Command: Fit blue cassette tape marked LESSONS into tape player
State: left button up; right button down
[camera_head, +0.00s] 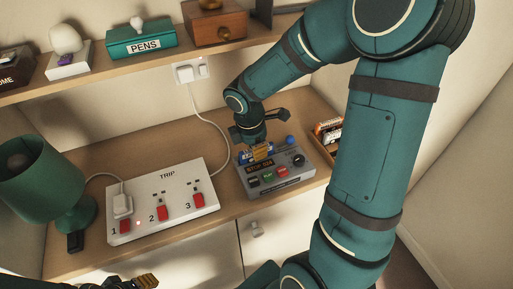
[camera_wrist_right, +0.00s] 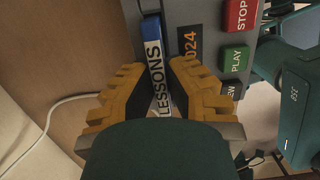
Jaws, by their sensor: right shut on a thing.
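The blue cassette tape marked LESSONS (camera_wrist_right: 155,52) has a white label strip and stands edge-on between my right gripper's yellow fingers (camera_wrist_right: 162,72), which are shut on it. In the head view its blue edge (camera_head: 244,157) shows at the back left of the grey tape player (camera_head: 262,187). My right gripper (camera_head: 262,152) is over that part of the player. In the wrist view the player's grey body (camera_wrist_right: 192,12) lies around the tape's far end; how deep it sits is hidden. My left gripper (camera_head: 146,281) is only partly visible at the bottom edge.
A white power strip (camera_head: 150,202) marked TRIP with red switches lies left of the player. A white cord (camera_head: 217,142) runs behind. A green lamp (camera_head: 40,178) stands at left. A wooden rack of tapes (camera_head: 328,132) is right of the player. A shelf (camera_head: 110,62) overhangs the back.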

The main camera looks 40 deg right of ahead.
pick_arm(q)
jog(key=shift+f, duration=0.2)
pick_arm(e)
jog(key=shift+f, duration=0.25)
jog(key=c, duration=0.7)
grip_release()
pick_arm(q)
jog(key=shift+s, duration=0.15)
pick_arm(e)
jog(key=shift+r, duration=0.35)
notch_tip(320, 180, up, 6)
jog(key=p, duration=0.6)
jog(key=shift+r, duration=0.25)
pick_arm(q)
notch_tip(320, 180, up, 6)
jog(key=w, duration=0.1)
jog(key=shift+w+r, duration=0.25)
